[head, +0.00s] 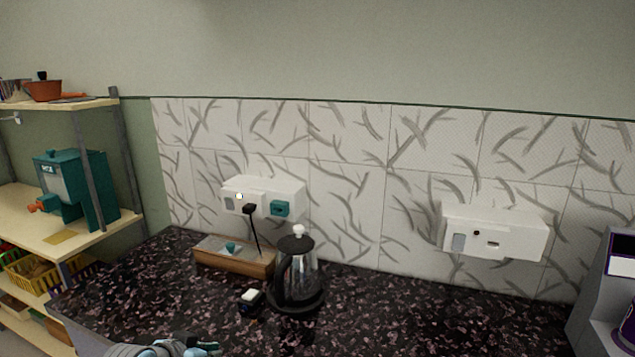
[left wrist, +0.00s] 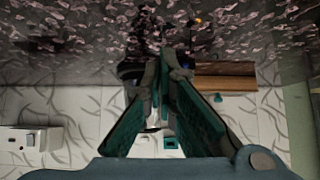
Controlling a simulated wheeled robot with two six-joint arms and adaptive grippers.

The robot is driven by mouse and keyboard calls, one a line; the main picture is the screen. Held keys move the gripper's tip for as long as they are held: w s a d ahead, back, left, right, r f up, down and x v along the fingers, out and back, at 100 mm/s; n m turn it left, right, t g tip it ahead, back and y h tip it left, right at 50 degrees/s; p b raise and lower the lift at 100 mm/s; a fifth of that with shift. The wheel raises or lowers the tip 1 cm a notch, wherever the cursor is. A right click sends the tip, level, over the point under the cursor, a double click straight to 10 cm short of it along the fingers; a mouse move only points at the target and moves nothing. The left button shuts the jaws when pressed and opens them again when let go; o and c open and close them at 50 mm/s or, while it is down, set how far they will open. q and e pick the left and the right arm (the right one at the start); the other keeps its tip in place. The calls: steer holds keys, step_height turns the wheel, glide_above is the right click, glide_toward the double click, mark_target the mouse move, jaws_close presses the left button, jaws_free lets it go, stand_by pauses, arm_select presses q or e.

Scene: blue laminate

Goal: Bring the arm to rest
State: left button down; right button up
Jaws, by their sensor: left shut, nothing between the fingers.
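My left gripper (head: 207,348) shows only partly at the bottom edge of the head view, at the front of the dark speckled counter. In the left wrist view, which is upside down, its teal-padded fingers (left wrist: 167,65) come together at the tips, shut with nothing between them. The rest of my left arm is hidden below the head view. My right gripper is not in view.
On the counter (head: 400,315) stand a glass kettle (head: 300,270), a wooden box (head: 235,258) and a small black item with a white top (head: 251,300). Two white socket units (head: 262,194) (head: 494,233) are on the tiled wall. A shelf rack (head: 100,237) stands left. The counter right of the kettle is clear.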

arm_select(q)
steer(key=s+a+f+n+g+y, duration=0.15)
steer(key=s+f, duration=0.35)
steer(key=s, duration=0.6)
steer(key=s+f+g+y, duration=0.15)
steer(key=s+f, duration=0.35)
steer(key=s, duration=0.6)
steer(key=s+a+f+n+g, duration=0.15)
steer(key=s+f, duration=0.35)
steer(key=s, duration=0.6)
step_height(320, 180, down, 18)
steer(key=s+a+g, duration=0.1)
steer(key=a+g, duration=0.1)
steer(key=s+f, duration=1.2)
steer(key=s, duration=0.2)
steer(key=shift+s+f+g, duration=0.25)
steer(key=shift+f+g, duration=0.1)
steer(key=shift+g, duration=0.1)
